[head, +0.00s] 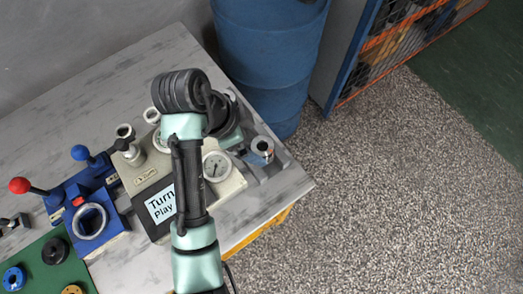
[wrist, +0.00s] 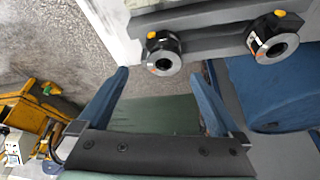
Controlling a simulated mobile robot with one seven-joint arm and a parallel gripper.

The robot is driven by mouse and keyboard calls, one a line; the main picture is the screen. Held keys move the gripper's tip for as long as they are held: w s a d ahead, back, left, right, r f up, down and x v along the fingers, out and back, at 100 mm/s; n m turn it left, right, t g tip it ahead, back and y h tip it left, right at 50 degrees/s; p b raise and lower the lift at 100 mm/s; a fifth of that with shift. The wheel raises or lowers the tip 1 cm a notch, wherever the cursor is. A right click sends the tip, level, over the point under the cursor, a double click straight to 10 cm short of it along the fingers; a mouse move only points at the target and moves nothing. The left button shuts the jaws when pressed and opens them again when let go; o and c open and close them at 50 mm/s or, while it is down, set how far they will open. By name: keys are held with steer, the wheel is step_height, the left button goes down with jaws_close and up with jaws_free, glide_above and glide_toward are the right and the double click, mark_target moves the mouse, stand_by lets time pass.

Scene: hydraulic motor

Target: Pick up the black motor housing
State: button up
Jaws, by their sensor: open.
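In the wrist view, two short black cylinders with silver ring faces and yellow plugs show on a grey stepped block. One black motor housing (wrist: 163,53) is just beyond my fingertips, near the middle. The second black housing (wrist: 273,38) is farther right. My gripper (wrist: 159,72) is open, with its two blue fingers apart and nothing seen between them. I cannot tell whether either finger touches a housing. In the head view, one housing (head: 262,149) stands at the table's right end with its silver face showing. My arm hides much of the area behind it.
The grey table (head: 110,95) holds a cream gauge unit (head: 229,183) and a blue device (head: 99,212) with red and blue knobs. A green mat (head: 50,255) carries small round parts. A blue barrel (head: 268,60) stands close behind the table. Speckled floor is clear on the right.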

mark_target(264, 148)
steer(key=shift+w+a+p+x, duration=0.1)
steer(key=shift+p+x, duration=0.05)
steer(key=shift+x, duration=1.55)
steer(key=shift+w+a+p+x, duration=0.1)
steer(key=shift+w+p+x, duration=0.05)
steer(key=shift+x, duration=1.55)
jaws_close()
